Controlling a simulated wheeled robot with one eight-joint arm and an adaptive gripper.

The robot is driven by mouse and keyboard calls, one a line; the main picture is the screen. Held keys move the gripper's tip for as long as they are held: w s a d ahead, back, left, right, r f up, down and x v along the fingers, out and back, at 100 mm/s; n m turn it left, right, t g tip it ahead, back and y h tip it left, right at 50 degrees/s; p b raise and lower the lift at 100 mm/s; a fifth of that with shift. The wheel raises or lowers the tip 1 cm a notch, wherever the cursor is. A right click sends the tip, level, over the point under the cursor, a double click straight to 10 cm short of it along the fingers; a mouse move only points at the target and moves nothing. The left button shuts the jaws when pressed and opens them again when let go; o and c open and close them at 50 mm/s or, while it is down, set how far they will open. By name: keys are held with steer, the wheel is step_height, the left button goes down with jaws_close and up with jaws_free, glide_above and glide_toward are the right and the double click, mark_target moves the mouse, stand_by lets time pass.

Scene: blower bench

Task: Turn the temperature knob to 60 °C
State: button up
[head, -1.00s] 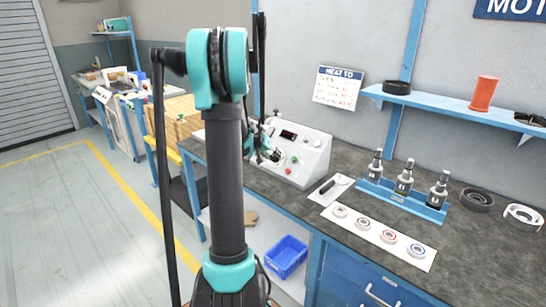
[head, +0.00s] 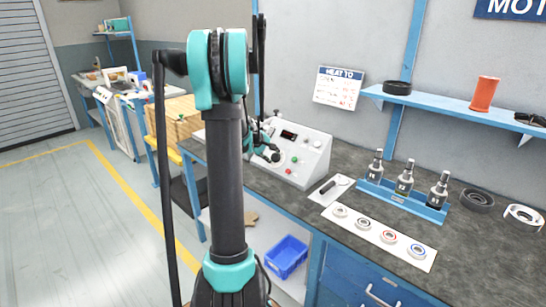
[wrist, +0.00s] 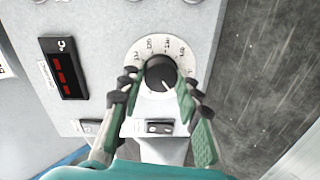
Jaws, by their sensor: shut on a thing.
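The temperature knob (wrist: 161,72) is a round dark knob with a light pointer line, set in a white numbered dial (wrist: 178,48) on the grey panel. In the wrist view the pointer slants down and to the right; the dial numbers are too blurred to read surely. My gripper (wrist: 160,88) is shut on the knob, one finger on either side. A dark display (wrist: 64,68) with red digits, marked °C, is left of the dial; I cannot read its value. In the head view my gripper (head: 270,152) is at the front of the heater unit (head: 312,158), and the knob is mostly hidden.
Two rocker switches (wrist: 160,127) sit below the dial. On the bench to the right are a blue rack (head: 400,199) with several spindles, a white strip (head: 378,237) with several rings, and loose rings. A heat chart (head: 338,88) hangs on the wall behind.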

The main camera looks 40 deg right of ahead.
steer(key=shift+n, duration=1)
steer(key=o, duration=1.2)
steer(key=shift+c, duration=0.2)
steer(key=v, duration=1.2)
steer(key=shift+w+a, duration=0.1)
